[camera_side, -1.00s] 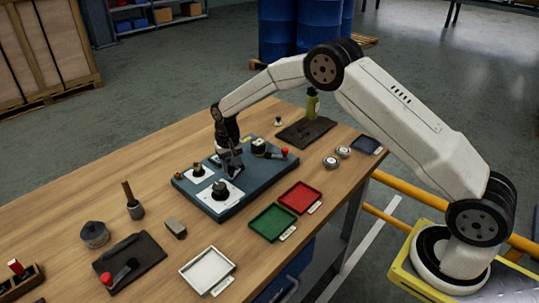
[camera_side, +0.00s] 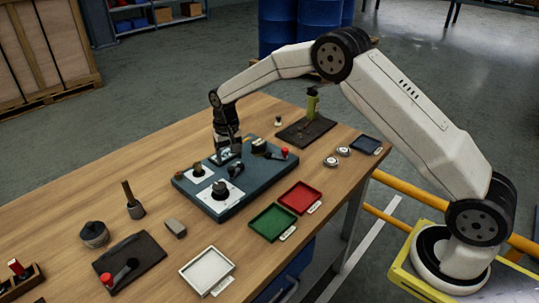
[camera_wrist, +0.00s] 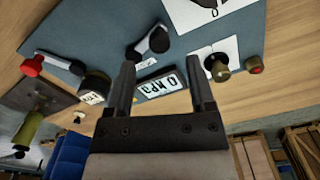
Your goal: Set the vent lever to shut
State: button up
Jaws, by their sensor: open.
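A blue-grey panel (camera_side: 215,208) lies on the bench with several fittings. A short black lever (camera_side: 237,170) sits mid-panel; in the wrist view it shows as a black and pale lever (camera_wrist: 150,42) just beyond the fingers. A second lever with a red knob (camera_side: 284,152) is at the panel's far right end; its red knob is at left in the wrist view (camera_wrist: 33,66). I cannot read which one is the vent lever. My gripper (camera_side: 229,158) is open and empty above the panel, behind the short lever. In the wrist view, its fingers (camera_wrist: 160,68) stand apart.
A digital MPa display (camera_wrist: 160,84) shows between the fingers. A black knob on a white plate (camera_side: 220,190) is at the panel's near end. Green (camera_side: 272,223) and red (camera_side: 300,198) trays lie right of the panel. Bare bench (camera_side: 110,170) is free at left.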

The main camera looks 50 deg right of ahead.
aim_at(231, 168)
jog(key=shift+r, duration=2)
jog(key=shift+s, duration=0.1)
jog(key=s+r+n+t, duration=0.1)
jog(key=s+n, duration=0.3)
jog(key=s, duration=2.5)
jog(key=shift+d+t, duration=0.4)
jog(key=shift+t, duration=0.4)
